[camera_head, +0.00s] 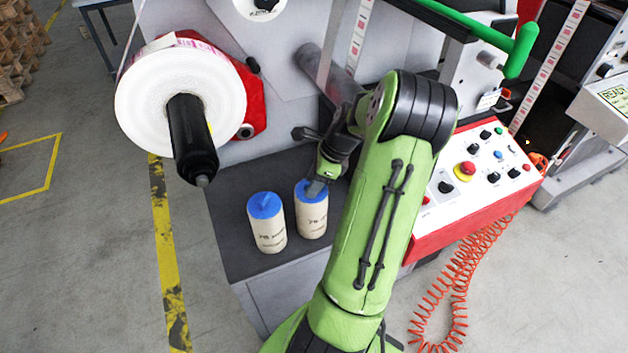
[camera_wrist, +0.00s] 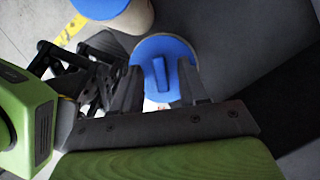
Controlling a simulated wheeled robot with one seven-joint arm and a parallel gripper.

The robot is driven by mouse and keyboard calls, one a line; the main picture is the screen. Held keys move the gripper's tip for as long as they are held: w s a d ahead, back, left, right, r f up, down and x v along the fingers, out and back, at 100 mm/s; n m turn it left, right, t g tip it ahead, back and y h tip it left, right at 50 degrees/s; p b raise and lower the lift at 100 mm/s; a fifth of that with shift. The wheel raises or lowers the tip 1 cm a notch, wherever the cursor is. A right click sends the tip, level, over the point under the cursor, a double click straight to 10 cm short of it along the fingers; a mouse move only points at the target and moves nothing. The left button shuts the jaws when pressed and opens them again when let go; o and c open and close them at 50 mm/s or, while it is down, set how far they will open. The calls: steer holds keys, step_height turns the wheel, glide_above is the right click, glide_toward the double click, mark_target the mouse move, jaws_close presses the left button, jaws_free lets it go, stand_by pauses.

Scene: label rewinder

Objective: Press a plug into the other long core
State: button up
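Two upright cardboard cores stand side by side on the dark machine ledge, the left core (camera_head: 270,236) and the right core (camera_head: 312,220). The left core has a blue plug (camera_head: 264,204) on its top; this plug also shows in the wrist view (camera_wrist: 98,8). The right core has a blue plug (camera_head: 303,192) on its top, with a raised tab, seen closer in the wrist view (camera_wrist: 160,76). My gripper (camera_head: 318,186) is just over the right core. Its two fingers are spread on either side of the tab, with gaps visible. How deep each plug sits is hard to tell.
The ledge (camera_head: 240,262) has bare room in front of the cores. A large white label roll (camera_head: 150,100) on a black spindle (camera_head: 190,140) juts out above left. A red-edged control panel (camera_head: 470,175) stands to the right, with a coiled orange hose below.

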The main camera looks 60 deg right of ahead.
steer(key=p+v, duration=0.5)
steer(key=v, duration=1)
steer(key=shift+s+r+p, duration=0.2)
steer(key=shift+r+p, duration=0.1)
steer(key=shift+r, duration=0.05)
